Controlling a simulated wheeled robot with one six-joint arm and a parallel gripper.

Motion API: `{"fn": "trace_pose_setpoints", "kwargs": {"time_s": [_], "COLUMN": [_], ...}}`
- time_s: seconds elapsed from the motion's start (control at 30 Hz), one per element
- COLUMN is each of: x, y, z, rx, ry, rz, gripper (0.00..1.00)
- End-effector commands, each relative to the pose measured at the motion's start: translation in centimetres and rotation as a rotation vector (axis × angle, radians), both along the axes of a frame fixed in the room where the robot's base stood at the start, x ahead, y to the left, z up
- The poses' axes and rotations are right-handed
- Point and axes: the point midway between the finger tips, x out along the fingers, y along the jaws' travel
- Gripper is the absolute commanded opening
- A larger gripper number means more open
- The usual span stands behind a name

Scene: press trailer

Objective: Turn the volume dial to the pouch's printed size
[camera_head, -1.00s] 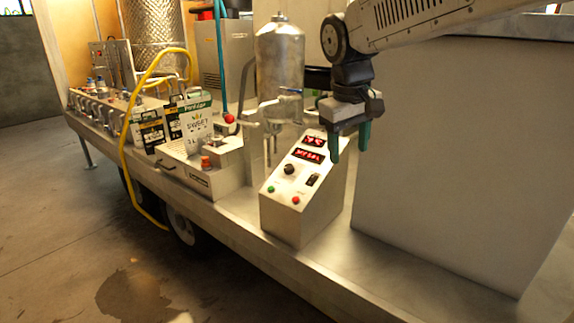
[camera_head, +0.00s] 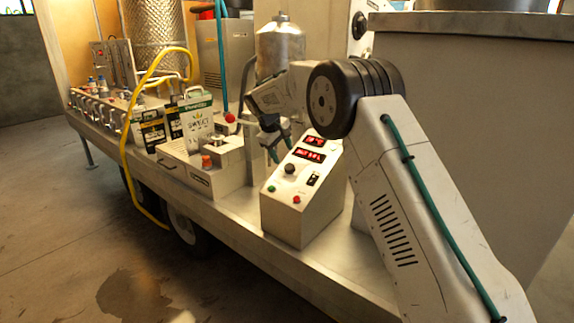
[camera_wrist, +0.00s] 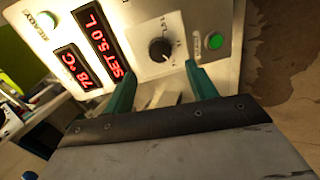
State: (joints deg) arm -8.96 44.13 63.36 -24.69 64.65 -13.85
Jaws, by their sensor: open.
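A steel control box (camera_head: 287,219) with a sloped panel stands on the trailer bed. Its black volume dial (camera_head: 289,169) also shows in the wrist view (camera_wrist: 159,50). My gripper (camera_head: 277,154) is open and empty, left of the panel's upper part in the head view. In the wrist view its teal fingertips (camera_wrist: 160,73) are apart, with the dial beyond them; contact is not visible. A white-and-green pouch (camera_head: 198,124) stands farther left; its printed size is not legible.
A green button (camera_head: 271,188) and a red button (camera_head: 297,199) sit below the dial, beside a black switch (camera_head: 313,179). A steel tank (camera_head: 280,48) stands behind the box. Dark pouches (camera_head: 152,131) and a yellow hose (camera_head: 123,150) are left.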

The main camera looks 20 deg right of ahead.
Motion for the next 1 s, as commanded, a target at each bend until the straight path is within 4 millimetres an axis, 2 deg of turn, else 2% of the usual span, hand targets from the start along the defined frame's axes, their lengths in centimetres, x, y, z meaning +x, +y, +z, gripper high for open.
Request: {"fn": "trace_pose_setpoints", "kwargs": {"time_s": [0.2, 0.4, 0.77, 0.9, 0.93, 1.0], "x": [0.7, 1.2, 1.3, 1.3, 1.3, 1.3], "y": [-1.3, -2.2, -2.4, -2.4, -2.4, -2.4], "z": [-3.4, -5.5, -6.1, -6.0, -6.0, -6.0], "rx": [0.000, 0.000, 0.000, 0.001, 0.000, 0.001], "ry": [0.005, 0.003, 0.002, 0.002, 0.002, 0.002], "rz": [-0.001, -0.002, -0.002, -0.002, -0.002, -0.002], "gripper": [0.57, 0.57, 0.57, 0.18, 0.12, 0.12]}}
